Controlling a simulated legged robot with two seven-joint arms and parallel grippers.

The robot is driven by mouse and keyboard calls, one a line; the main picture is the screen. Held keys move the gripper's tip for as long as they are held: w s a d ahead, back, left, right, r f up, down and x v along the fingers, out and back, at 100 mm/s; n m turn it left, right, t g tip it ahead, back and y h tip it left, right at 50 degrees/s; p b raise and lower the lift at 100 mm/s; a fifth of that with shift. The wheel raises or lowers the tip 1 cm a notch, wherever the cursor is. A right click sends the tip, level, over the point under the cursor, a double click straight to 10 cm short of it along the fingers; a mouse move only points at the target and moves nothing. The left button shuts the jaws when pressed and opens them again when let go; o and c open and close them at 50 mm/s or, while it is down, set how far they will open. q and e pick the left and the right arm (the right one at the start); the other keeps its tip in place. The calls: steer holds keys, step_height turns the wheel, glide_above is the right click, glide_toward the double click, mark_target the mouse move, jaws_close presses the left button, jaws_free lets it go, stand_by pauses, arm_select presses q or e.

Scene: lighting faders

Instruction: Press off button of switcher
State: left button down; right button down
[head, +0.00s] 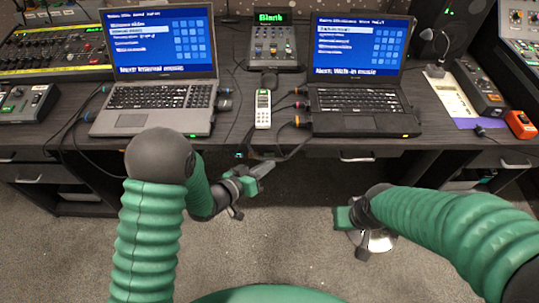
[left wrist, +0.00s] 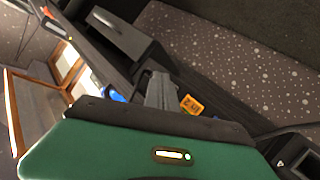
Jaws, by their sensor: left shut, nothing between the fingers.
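A dark console with a green "Blank" display (head: 273,45) stands at the back of the desk between two laptops. It has knobs and small buttons on its face; I cannot make out an off button or tell for sure that it is the switcher. My left gripper (head: 262,170) is shut and empty, in front of the desk's front edge, apart from the console. It also shows in the left wrist view (left wrist: 160,88), with its grey fingers together. My right gripper (head: 350,232) hangs low over the floor at the right, its fingers unclear.
A left laptop (head: 150,119) and a right laptop (head: 358,124) flank a white remote (head: 262,108). An audio mixer (head: 60,52) is at far left. An orange box (head: 520,124) is at far right. Cables lie along the desk. The carpet before the desk is free.

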arm_select(q)
steer(key=shift+w, duration=0.1)
steer(key=shift+w+r, duration=0.1)
steer(key=shift+w, duration=0.15)
stand_by(0.3)
steer(key=shift+w, duration=0.35)
stand_by(0.4)
steer(key=shift+s, duration=0.1)
steer(key=shift+s+p, duration=0.4)
steer(key=shift+s, duration=0.25)
steer(key=shift+s, duration=2.5)
